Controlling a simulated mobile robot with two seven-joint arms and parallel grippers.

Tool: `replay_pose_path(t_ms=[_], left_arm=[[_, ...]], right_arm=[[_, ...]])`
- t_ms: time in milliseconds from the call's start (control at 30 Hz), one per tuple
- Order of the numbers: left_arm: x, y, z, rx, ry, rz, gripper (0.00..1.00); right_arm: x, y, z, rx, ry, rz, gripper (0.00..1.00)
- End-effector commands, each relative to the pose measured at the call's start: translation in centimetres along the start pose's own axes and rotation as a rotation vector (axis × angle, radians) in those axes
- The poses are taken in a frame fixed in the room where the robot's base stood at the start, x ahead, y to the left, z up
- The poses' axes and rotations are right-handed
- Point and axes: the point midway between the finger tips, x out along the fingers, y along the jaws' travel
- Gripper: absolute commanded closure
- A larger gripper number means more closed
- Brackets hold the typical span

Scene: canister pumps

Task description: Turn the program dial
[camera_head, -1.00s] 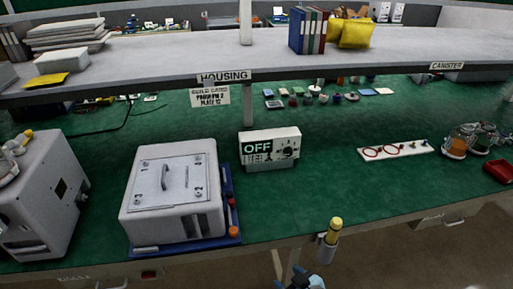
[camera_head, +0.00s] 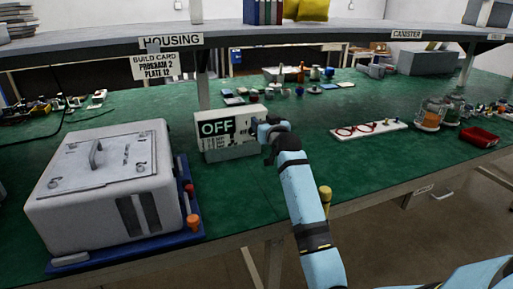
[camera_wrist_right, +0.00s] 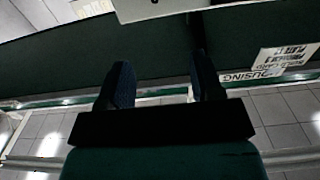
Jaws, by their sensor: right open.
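The white control box (camera_head: 240,137) stands on the green bench, its display reading OFF. Its dial, at the right of its front, is hidden behind my right gripper (camera_head: 267,135) in the head view. My blue right arm reaches up to the box from the lower right. In the right wrist view my right gripper (camera_wrist_right: 163,80) has its two dark fingers apart, with nothing between them. A pale edge, probably the control box (camera_wrist_right: 165,8), shows at the top beyond the fingertips; I cannot tell whether they touch it. My left gripper is not in view.
A grey lidded housing (camera_head: 105,175) sits on a blue tray (camera_head: 193,235) to the left. A white board with red rings (camera_head: 368,130), jars (camera_head: 430,118) and a red tray (camera_head: 480,137) lie to the right. A shelf (camera_head: 300,36) runs above the bench.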

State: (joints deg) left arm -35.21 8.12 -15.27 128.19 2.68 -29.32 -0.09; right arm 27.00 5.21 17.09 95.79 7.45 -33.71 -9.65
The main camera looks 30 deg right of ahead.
Motion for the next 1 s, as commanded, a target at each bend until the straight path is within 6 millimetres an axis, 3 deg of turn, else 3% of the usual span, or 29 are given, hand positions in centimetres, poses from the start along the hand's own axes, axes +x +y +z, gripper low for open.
replay_pose_path(t_ms=[167,400,500,700,1000], left_arm=[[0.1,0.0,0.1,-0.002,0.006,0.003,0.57],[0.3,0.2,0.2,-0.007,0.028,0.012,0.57],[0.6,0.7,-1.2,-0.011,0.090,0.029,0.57],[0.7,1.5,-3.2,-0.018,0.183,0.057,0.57],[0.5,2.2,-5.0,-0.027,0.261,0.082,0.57]], right_arm=[[0.2,0.1,1.2,0.006,0.001,0.002,0.40],[0.1,0.1,6.2,0.005,-0.001,0.002,0.40],[0.1,0.1,8.4,0.005,-0.001,0.002,0.40],[4.4,0.1,7.9,0.005,0.003,0.002,0.40],[7.5,0.1,7.8,0.004,0.003,0.002,0.40]])
